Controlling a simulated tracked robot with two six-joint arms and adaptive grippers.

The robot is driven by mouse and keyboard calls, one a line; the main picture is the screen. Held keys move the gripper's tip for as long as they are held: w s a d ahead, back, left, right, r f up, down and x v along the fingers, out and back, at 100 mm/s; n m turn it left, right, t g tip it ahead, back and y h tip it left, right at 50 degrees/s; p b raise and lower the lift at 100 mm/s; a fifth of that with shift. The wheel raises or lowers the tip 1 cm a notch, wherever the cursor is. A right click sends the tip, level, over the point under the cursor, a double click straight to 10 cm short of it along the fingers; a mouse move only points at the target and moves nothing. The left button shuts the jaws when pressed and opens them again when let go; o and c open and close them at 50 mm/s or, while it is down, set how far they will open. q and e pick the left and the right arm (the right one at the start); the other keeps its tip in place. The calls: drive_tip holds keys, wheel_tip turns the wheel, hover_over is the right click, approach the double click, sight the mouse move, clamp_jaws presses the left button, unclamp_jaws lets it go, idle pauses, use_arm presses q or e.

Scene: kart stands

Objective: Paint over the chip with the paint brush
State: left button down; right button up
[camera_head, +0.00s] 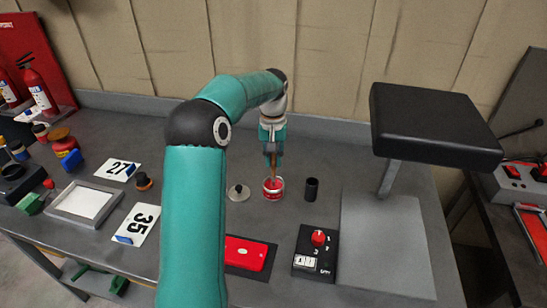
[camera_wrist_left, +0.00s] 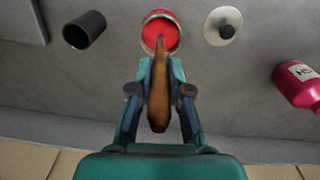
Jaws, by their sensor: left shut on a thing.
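My left gripper (camera_head: 273,148) is shut on the paint brush, whose brown wooden handle (camera_wrist_left: 160,95) shows between the fingers in the left wrist view. The brush points down into a small open can of red paint (camera_head: 273,194), also seen in the left wrist view (camera_wrist_left: 151,34). Its tip overlaps the red paint; I cannot tell how deep it sits. A red panel (camera_head: 246,254) lies on a dark mat nearer the front of the bench. My right gripper is not in view.
A round lid with a knob (camera_head: 238,192) lies left of the can, and a black cup (camera_head: 311,189) stands right of it. A black control box (camera_head: 316,252) and a padded seat on a post (camera_head: 430,125) are to the right. A pink bottle (camera_wrist_left: 298,84) is near the gripper.

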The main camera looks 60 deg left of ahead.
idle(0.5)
use_arm(q)
wheel_tip(320, 180, up, 5)
drive_tip(key=p, duration=0.4)
drive_tip(key=shift+r+p, duration=0.85)
drive_tip(key=shift+r, duration=0.1)
